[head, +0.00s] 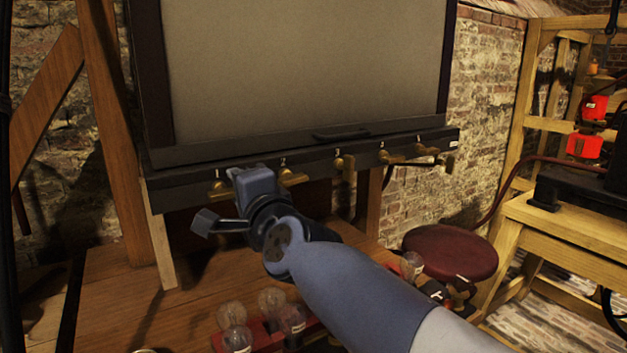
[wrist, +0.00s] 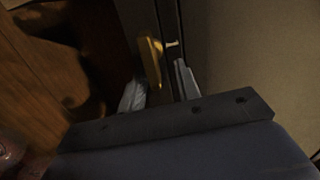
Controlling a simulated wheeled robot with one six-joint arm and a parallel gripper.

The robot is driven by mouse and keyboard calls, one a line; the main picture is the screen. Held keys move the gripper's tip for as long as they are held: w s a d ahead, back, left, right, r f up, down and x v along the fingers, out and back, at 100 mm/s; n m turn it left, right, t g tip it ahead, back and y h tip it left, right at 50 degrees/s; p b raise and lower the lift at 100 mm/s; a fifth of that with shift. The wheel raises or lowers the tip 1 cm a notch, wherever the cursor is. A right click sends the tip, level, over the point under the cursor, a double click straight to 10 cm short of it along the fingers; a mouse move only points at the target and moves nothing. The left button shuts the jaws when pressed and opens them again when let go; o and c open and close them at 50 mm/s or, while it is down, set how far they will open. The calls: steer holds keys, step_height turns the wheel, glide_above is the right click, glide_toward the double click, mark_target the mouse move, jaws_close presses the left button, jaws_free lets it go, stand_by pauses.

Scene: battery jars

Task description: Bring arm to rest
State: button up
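My arm (head: 365,295) reaches from the lower right toward the numbered panel (head: 325,158) under the large board. My gripper (head: 254,182) is at the panel's left part, by the brass levers (head: 292,178); its fingertips are hidden in the head view. In the wrist view, the two fingers of my gripper (wrist: 160,85) stand apart, with a brass lever (wrist: 151,60) showing between or just beyond them. I cannot tell whether they touch it. Nothing is seen held.
Glass bulbs (head: 271,301) stand on a red base on the wooden bench below my arm. A round dark red stool (head: 452,252) stands to the right. A wooden table (head: 565,224) with dark equipment is at the far right. A wooden post (head: 118,130) rises at left.

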steer(key=shift+w+a+r+n+p, duration=0.1)
steer(key=shift+r+n+p, duration=0.25)
steer(key=shift+n, duration=0.55)
steer(key=shift+r+n+p, duration=0.3)
steer(key=shift+n+p, duration=0.55)
steer(key=shift+n, duration=0.25)
steer(key=shift+a+n+p, duration=0.15)
steer(key=shift+n+p, duration=0.65)
steer(key=shift+n, duration=0.4)
